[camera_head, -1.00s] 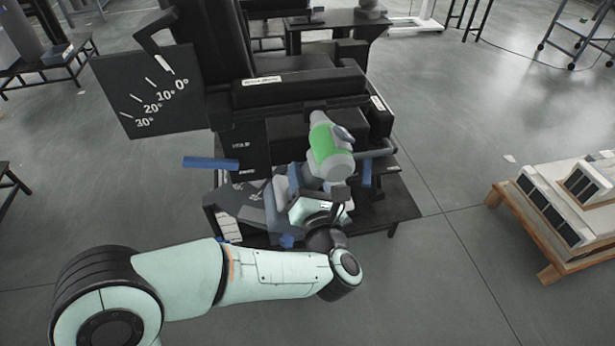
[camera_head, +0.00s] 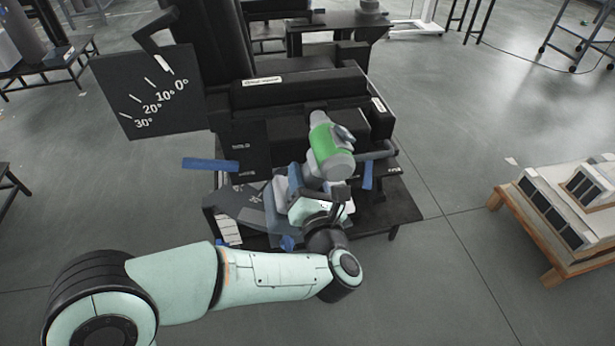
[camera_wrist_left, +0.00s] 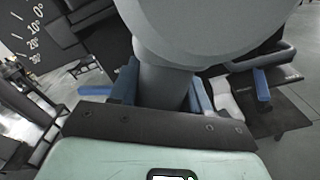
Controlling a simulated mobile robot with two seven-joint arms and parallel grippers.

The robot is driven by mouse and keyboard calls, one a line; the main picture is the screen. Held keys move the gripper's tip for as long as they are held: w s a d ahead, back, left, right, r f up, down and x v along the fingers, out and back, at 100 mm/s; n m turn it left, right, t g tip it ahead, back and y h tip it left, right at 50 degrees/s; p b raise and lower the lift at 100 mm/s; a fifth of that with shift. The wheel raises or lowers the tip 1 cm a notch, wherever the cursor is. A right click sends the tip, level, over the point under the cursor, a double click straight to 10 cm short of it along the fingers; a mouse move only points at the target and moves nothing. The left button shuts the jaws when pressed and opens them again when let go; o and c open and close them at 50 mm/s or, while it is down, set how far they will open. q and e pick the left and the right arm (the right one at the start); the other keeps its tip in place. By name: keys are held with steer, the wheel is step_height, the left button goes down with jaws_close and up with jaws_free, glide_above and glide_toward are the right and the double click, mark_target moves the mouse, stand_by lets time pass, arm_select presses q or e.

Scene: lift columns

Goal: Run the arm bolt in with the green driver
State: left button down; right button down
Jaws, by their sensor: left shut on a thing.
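The green driver (camera_head: 325,147) has a green band and a grey body. In the head view it stands at the front of the black lift column assembly, its nose toward the column. My left gripper (camera_head: 312,183) is shut on the driver's grey grip. In the left wrist view the grey driver body (camera_wrist_left: 200,30) fills the top and its grip (camera_wrist_left: 165,90) sits between the blue-edged fingers. The arm bolt is hidden from both views. My right gripper is in neither view.
A black plate with angle marks (camera_head: 150,92) stands left of the column. Blue bars (camera_head: 210,164) stick out at the sides. A black table (camera_head: 395,212) lies under the assembly. A wooden pallet with panels (camera_head: 560,215) is at the right. Floor between them is clear.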

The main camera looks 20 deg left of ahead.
arm_select(q)
steer(key=shift+w+a+r+b, duration=0.2)
steer(key=shift+a+r+b, duration=0.05)
steer(key=shift+b, duration=0.4)
stand_by(1.1)
steer(key=shift+s+d, duration=0.1)
steer(key=shift+d, duration=0.05)
steer(key=b+v, duration=0.1)
steer(key=v, duration=0.3)
steer(key=shift+s+d+f, duration=0.1)
steer(key=shift+s+d, duration=0.15)
steer(key=shift+s, duration=0.05)
stand_by(0.3)
steer(key=b+v, duration=0.1)
steer(key=v, duration=0.3)
stand_by(0.6)
stand_by(0.9)
